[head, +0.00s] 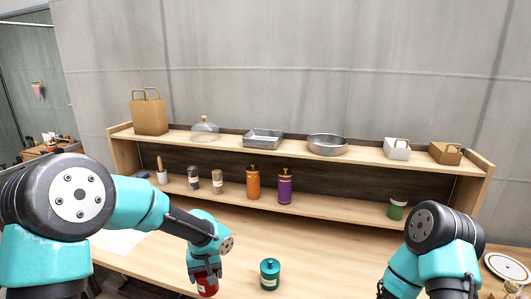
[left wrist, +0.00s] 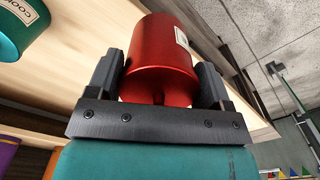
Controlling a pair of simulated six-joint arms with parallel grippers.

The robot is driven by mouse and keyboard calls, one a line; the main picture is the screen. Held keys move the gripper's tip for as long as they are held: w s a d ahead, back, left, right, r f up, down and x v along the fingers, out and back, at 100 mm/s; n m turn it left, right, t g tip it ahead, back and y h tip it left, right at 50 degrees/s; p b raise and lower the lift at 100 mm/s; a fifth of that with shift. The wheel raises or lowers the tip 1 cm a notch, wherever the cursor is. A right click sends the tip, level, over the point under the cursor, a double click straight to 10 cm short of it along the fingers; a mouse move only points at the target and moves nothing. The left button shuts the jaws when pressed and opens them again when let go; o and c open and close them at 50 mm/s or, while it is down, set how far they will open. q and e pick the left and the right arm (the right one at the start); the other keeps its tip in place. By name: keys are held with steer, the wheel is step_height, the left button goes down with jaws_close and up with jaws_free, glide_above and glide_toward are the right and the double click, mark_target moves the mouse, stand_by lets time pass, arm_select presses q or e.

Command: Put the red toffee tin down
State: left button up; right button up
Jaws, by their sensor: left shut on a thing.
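The red toffee tin (head: 207,289) is in my left gripper (head: 206,274), low in the middle-left of the head view. In the left wrist view the red tin (left wrist: 162,62) sits between both fingers of the left gripper (left wrist: 160,85), with a pale label on its side. The gripper is shut on it. Whether the tin's base touches the table is hidden. A teal tin (head: 270,275) stands on the table just right of it; it also shows in the left wrist view (left wrist: 22,28), labelled "COOK…". My right arm is at the lower right; its fingertips are not clearly visible.
The table (head: 330,268) is bare right of the teal tin. Behind is a two-level shelf (head: 310,210) with orange (head: 254,183) and purple (head: 285,187) canisters, several jars and, on top, pans and bags. A white plate (head: 506,265) lies far right.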

arm_select(q)
steer(key=a+m, duration=0.1)
steer(key=m, duration=0.1)
steer(key=w+a+r+m, duration=0.1)
steer(key=m, duration=0.1)
steer(key=w+a+m, duration=0.1)
steer(key=m, duration=0.1)
steer(key=shift+w+r+m, duration=0.2)
steer(key=shift+r+m, duration=0.05)
steer(key=shift+m, duration=0.05)
stand_by(0.4)
